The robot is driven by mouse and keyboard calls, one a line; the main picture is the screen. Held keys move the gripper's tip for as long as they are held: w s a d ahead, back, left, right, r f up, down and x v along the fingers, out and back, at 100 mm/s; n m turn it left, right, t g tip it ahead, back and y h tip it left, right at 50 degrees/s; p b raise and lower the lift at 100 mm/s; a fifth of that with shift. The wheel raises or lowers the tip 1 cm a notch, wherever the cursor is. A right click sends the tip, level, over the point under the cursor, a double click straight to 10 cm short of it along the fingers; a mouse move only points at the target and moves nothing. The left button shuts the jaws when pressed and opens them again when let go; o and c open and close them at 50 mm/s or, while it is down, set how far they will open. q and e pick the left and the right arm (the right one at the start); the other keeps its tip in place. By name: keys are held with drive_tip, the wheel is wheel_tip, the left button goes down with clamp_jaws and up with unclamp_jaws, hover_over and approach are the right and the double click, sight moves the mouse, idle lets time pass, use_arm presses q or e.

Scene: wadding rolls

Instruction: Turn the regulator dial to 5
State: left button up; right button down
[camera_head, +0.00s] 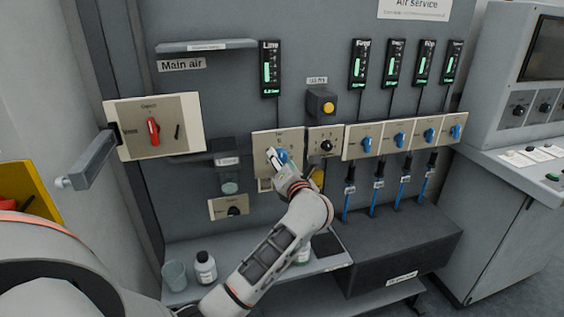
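My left gripper (279,160) is at the beige plate (262,142) under the "Line" gauge (270,68). Its fingers are at a blue knob (284,156) on that plate and partly cover it. I cannot tell whether they are closed on it. Just right is a smaller plate with a black dial (326,146) and small markings. Another black dial (233,211) sits on a lower plate to the left. The labels are too small to read, so I cannot tell which is the regulator dial. My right gripper is not in view.
A red "Main air" handle (153,130) is at left, with a grey bar (90,160) sticking out. Several blue knobs (399,138) line the right. A yellow button (328,107) is above the black dial. A bottle (205,267) and a cup (175,275) stand on the lower shelf.

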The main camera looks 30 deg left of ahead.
use_arm(q)
drive_tip(key=shift+d, duration=0.1)
drive_tip(key=v, duration=1.2)
